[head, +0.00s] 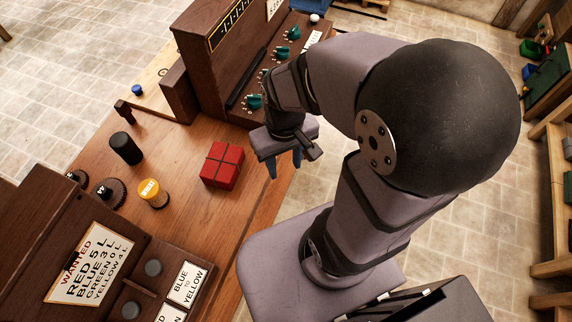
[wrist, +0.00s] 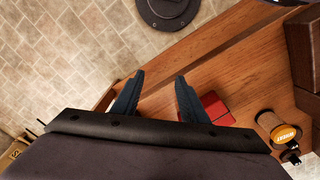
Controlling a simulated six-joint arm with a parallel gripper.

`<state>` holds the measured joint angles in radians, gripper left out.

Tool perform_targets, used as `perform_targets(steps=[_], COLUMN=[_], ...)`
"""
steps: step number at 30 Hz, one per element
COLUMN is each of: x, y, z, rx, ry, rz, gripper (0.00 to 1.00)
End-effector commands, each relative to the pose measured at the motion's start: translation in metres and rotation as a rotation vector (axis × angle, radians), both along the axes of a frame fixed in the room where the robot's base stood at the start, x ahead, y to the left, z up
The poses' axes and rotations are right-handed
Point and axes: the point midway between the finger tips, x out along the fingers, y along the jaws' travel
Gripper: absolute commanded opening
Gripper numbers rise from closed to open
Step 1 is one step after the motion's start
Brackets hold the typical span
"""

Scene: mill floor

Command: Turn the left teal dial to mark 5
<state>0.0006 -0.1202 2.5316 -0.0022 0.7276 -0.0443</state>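A dark wooden console carries a row of teal dials at the top of the head view. The lowest and leftmost dial in the picture (head: 255,101) sits close to my arm; another dial (head: 281,55) and one more (head: 293,33) are further up the row. The dials' marks are too small to read. My gripper (head: 284,168) hangs over the table's edge, below and right of the lowest dial and apart from it. In the wrist view its two blue fingers (wrist: 159,77) stand apart with nothing between them. No dial shows in the wrist view.
A red block (head: 222,165) lies on the wooden table (head: 190,150) left of my gripper; it also shows in the wrist view (wrist: 214,107). A yellow-topped jar (head: 152,193) and a black cylinder (head: 126,148) stand further left. A sign board (head: 88,262) is at lower left.

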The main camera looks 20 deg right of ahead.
Motion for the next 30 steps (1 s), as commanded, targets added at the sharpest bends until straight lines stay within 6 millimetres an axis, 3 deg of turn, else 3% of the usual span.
perform_targets(steps=[14, 16, 20, 26, 30], x=[-0.008, -0.008, 0.000, 0.045, 0.095], y=[0.000, 0.000, 0.000, -0.001, -0.003], z=[-0.003, -0.003, 0.001, 0.021, 0.038], rx=[0.001, 0.000, 0.001, 0.000, 0.000], ry=[0.002, 0.002, 0.003, 0.002, 0.004], rz=[-0.045, -0.043, -0.015, 0.160, 0.370], gripper=[0.40, 0.51, 0.51, 0.51, 0.51])
